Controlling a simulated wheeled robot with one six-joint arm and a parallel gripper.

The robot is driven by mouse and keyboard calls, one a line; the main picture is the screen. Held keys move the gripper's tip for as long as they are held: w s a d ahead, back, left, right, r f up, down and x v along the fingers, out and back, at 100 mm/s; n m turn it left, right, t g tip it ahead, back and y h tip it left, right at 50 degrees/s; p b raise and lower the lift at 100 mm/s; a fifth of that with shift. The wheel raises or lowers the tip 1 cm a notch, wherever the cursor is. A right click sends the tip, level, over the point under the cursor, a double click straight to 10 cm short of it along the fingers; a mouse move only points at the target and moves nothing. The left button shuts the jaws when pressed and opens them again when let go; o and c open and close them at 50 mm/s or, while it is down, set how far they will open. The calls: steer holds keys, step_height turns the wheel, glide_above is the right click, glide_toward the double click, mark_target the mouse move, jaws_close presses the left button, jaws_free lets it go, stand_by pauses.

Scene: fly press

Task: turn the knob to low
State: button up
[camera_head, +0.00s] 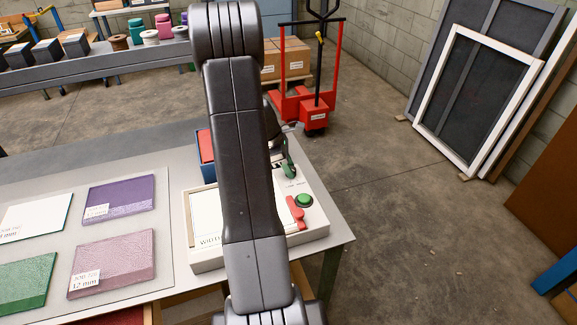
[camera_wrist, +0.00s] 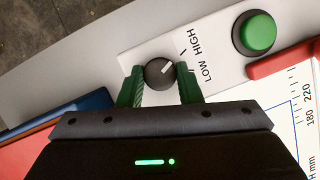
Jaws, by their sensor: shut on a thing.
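The knob (camera_wrist: 159,73) is round and dark with a white pointer line, and it sits on a white panel. In the wrist view its pointer aims up and to the right, toward the side with the LOW and HIGH lettering (camera_wrist: 203,57). My gripper (camera_wrist: 160,84) has green fingers on either side of the knob, shut on it. In the head view the green fingers (camera_head: 288,160) show at the panel's far end, and my arm hides part of the panel; the knob cannot be made out there.
A green button (camera_head: 304,201) and a red part (camera_head: 296,213) sit on the panel near the knob. Colored sample plates (camera_head: 120,195) lie on the table to the left. A blue and red box (camera_head: 204,150) stands just behind. A red pallet truck (camera_head: 310,105) stands beyond the table.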

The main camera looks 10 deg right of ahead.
steer(key=m+g, duration=0.1)
steer(key=m, duration=0.2)
steer(key=m+g, duration=0.1)
steer(key=m, duration=0.1)
steer(key=shift+w+d+m+y, duration=0.1)
steer(key=shift+w+m+y, duration=0.1)
steer(key=shift+m+y, duration=0.2)
steer(key=m, duration=0.2)
steer(key=m+g+y, duration=0.1)
steer(key=m, duration=0.2)
steer(key=shift+w+d+y, duration=0.1)
steer(key=shift+y, duration=0.2)
steer(key=shift+m, duration=0.4)
steer(key=o, duration=1)
steer(key=shift+c, duration=0.2)
steer(key=shift+r, duration=0.1)
steer(key=b+v, duration=0.1)
steer(key=v, duration=1.2)
steer(key=shift+w+r, duration=0.25)
steer(key=shift+w, duration=0.15)
steer(key=shift+f, duration=0.1)
